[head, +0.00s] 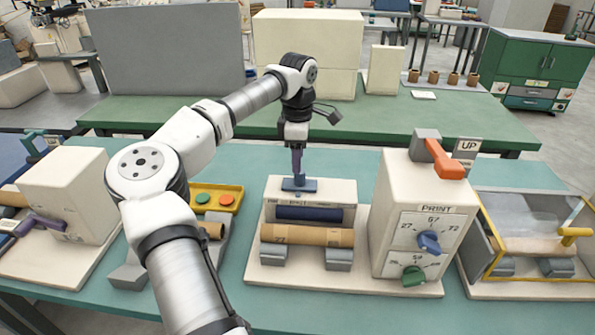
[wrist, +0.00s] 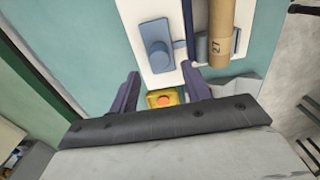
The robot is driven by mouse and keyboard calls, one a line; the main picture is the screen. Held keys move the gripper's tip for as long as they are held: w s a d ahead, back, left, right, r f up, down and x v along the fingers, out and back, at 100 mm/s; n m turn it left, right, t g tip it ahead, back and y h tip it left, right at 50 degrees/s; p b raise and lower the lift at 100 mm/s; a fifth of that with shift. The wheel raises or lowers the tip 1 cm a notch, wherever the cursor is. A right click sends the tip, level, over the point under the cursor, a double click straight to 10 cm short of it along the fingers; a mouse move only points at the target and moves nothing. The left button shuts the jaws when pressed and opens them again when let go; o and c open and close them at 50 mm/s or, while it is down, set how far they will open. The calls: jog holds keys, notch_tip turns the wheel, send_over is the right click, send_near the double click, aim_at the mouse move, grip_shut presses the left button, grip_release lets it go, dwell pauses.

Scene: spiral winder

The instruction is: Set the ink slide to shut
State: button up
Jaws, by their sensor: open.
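The ink slide is a blue plate with a raised knob (head: 299,184) on the top front of a cream block (head: 340,190). It sits near the middle of the block's width, with small labels on either side that I cannot read. In the wrist view the slide (wrist: 155,46) lies ahead of my fingertips on the cream surface. My gripper (head: 297,167) points down over the slide in the head view. In the wrist view its two dark fingers (wrist: 160,70) are apart with nothing between them. I cannot tell whether they touch the knob.
A brown roll (head: 307,235) marked 27 lies in front of the block, below a dark blue roller (head: 309,213). At right stands a PRINT box (head: 430,215) with blue and green knobs and an orange lever (head: 447,160). A yellow button tray (head: 217,197) is at left.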

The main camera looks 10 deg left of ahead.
notch_tip(320, 180, up, 9)
jog(key=b, duration=0.1)
dwell(0.4)
